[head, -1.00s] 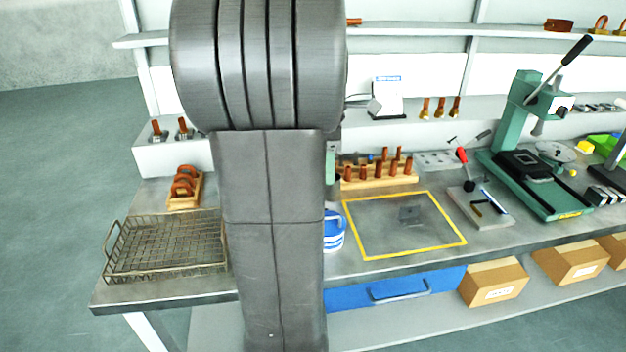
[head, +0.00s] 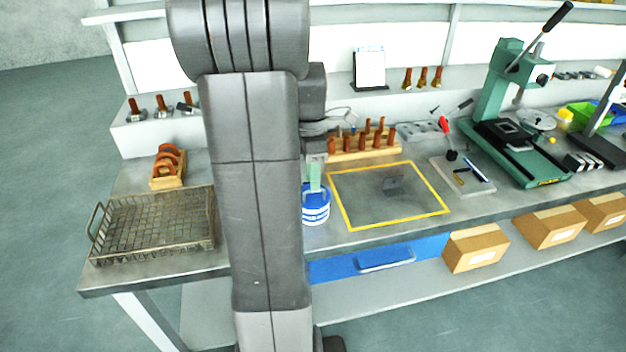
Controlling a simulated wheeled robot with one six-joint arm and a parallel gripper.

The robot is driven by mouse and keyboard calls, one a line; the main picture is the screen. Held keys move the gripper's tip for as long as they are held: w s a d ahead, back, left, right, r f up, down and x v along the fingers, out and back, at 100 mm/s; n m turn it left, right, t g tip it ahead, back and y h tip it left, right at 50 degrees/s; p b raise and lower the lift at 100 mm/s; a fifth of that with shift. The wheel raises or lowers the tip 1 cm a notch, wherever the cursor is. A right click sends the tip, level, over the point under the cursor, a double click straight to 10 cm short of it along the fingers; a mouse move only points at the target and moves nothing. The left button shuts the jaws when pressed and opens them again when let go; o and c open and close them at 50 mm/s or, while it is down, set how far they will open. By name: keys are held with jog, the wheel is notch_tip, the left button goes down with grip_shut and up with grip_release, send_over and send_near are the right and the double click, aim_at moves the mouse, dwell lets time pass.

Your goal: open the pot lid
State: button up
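A blue and white pot (head: 316,210) stands on the bench just right of my arm, left of the yellow-framed area. My arm hides its left part, and its lid cannot be made out clearly. My gripper (head: 315,182) points down right above the pot, with a pale green finger at or very near the pot's top. The arm hides part of the gripper. I cannot tell whether the fingers are open, shut or touching the lid.
A wire basket (head: 150,228) sits at the left end of the bench. A wooden rack (head: 364,146) with copper pieces stands behind the pot. A yellow-outlined area (head: 345,224) lies right of it, mostly clear. A green press (head: 510,130) stands further right.

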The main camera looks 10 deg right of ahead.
jog(key=shift+s+f, duration=0.15)
jog(key=shift+f, duration=0.6)
grip_shut()
jog(key=shift+s+r, duration=0.1)
jog(key=shift+r, duration=0.05)
